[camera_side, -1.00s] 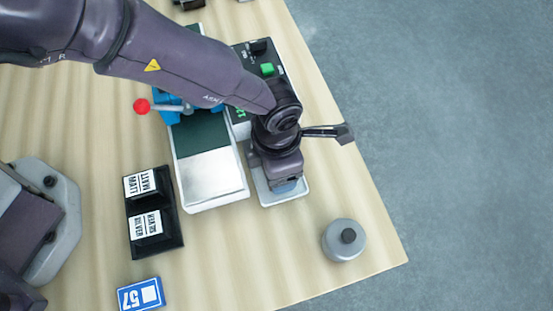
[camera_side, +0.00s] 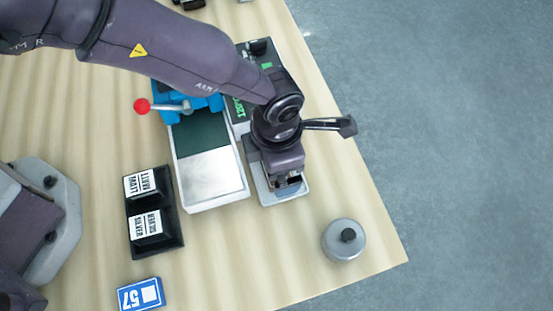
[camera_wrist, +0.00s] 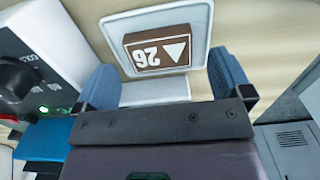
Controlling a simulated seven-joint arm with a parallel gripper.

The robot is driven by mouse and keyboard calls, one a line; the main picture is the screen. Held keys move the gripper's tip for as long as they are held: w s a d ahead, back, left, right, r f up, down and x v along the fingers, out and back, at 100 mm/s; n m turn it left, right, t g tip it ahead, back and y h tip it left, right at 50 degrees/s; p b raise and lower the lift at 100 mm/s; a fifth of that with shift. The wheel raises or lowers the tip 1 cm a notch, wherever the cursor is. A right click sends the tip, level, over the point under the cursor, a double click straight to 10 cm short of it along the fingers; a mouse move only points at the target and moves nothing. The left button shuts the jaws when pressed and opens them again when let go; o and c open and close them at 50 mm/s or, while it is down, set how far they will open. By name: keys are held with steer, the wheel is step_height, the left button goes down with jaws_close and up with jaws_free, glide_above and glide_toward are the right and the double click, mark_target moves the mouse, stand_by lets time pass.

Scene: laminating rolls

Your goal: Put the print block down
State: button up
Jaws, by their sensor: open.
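The print block (camera_wrist: 158,52) is a brown block with a white "26" and triangle. In the wrist view it lies inside a pale, rounded tray (camera_wrist: 204,22), past my fingertips. My gripper (camera_wrist: 166,78) is open, its two blue fingers apart with no block between them. In the side view my gripper (camera_side: 289,182) is over the same tray (camera_side: 264,192), right of the laminator bed, and it hides most of the block there.
The laminator's silver plate (camera_side: 211,174) and red-knobbed lever (camera_side: 142,106) stand to the left. A black rack (camera_side: 174,231) holds the MATT and SILVER blocks. A blue "57" block (camera_side: 141,294) and a grey round weight (camera_side: 344,240) sit nearer the front. Bare wood lies between them.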

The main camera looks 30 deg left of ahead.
step_height(320, 180, up, 10)
steer(key=shift+f, duration=0.15)
steer(key=w+a+r+m+t+h, duration=0.2)
steer(key=a+r+m, duration=1)
steer(key=a+r, duration=0.7)
steer(key=s+a+r+m+t+y, duration=0.2)
steer(key=s+a+r+m+t, duration=0.1)
steer(key=s+a+m, duration=1)
steer(key=a+m, duration=0.2)
steer(key=a, duration=0.1)
steer(key=shift+a+t, duration=0.3)
steer(key=shift+a, duration=0.05)
steer(key=shift+s+r, duration=0.1)
